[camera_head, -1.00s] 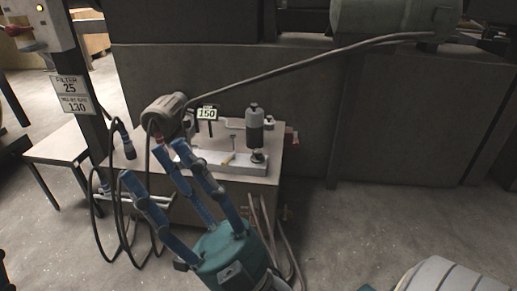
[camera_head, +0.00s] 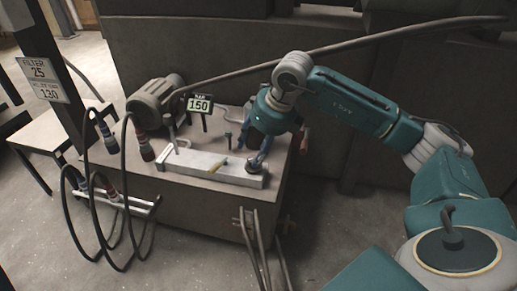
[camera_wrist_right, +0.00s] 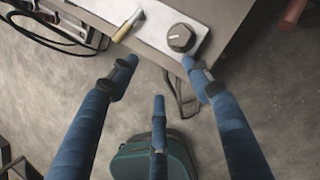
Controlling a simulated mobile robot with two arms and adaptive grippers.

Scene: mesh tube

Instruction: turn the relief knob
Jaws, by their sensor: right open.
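The relief knob (camera_wrist_right: 180,37) shows in the right wrist view as a dark, round knob with a white mark, on the end of a pale metal block (camera_wrist_right: 160,20). In the head view the block (camera_head: 190,163) lies on the bench, and my gripper's fingers partly cover its right end, where the knob is. My right gripper (camera_head: 257,150) points down over that end. Its blue fingers (camera_wrist_right: 162,66) are spread and empty. The knob lies just beyond the right-hand fingertip in the wrist view, with nothing gripped. My left gripper is out of view.
Hoses (camera_head: 248,235) hang at the bench front. The floor at the bench's right is clear.

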